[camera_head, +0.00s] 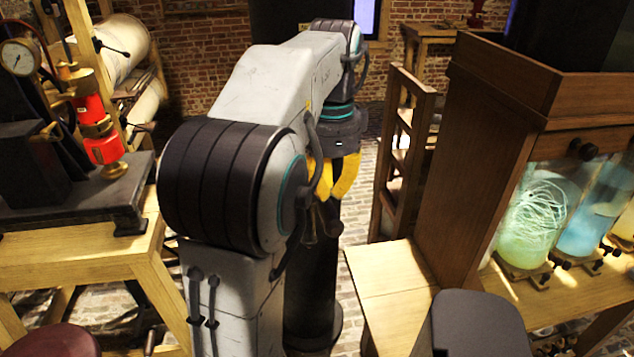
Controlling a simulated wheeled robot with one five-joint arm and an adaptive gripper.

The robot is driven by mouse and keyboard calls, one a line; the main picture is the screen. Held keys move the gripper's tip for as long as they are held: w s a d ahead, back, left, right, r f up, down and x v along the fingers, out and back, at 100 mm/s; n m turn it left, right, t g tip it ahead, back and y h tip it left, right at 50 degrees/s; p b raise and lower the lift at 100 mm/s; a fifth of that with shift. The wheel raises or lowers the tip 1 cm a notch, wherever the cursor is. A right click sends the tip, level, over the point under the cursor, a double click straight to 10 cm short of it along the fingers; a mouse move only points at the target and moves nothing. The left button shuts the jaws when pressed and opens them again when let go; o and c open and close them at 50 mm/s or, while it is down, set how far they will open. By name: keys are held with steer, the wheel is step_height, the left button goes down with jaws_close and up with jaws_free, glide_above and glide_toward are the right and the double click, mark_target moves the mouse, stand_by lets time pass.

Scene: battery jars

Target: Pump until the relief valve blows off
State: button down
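A pressure gauge (18,57) with a white dial stands at the upper left. Beside it is a red cylinder with brass fittings (105,145), possibly the relief valve. Both are by a black iron machine (75,200) on a wooden bench. I cannot make out a pump lever for certain. My gripper (335,185), with yellow fingers, hangs pointing down near the middle, right of the machine and well apart from it. My own arm hides part of it, and its finger gap is unclear. I see nothing clearly held in it.
A wooden cabinet (490,150) with several glass jars (540,225) of coloured liquid stands on the right. A wooden ladder-like frame (405,130) is beside it. A light wooden bench (390,280) juts out in front. A dark red round seat (50,342) is at lower left. Brick floor shows between.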

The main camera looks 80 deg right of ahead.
stand_by(0.4)
step_height(320, 180, down, 16)
steer(key=b, duration=1.2)
step_height(320, 180, up, 16)
steer(key=p, duration=1.5)
steer(key=shift+r+p, duration=0.1)
steer(key=shift+p, duration=0.3)
step_height(320, 180, down, 16)
steer(key=b, duration=1.2)
step_height(320, 180, up, 16)
steer(key=p, duration=1.4)
steer(key=shift+p, duration=0.35)
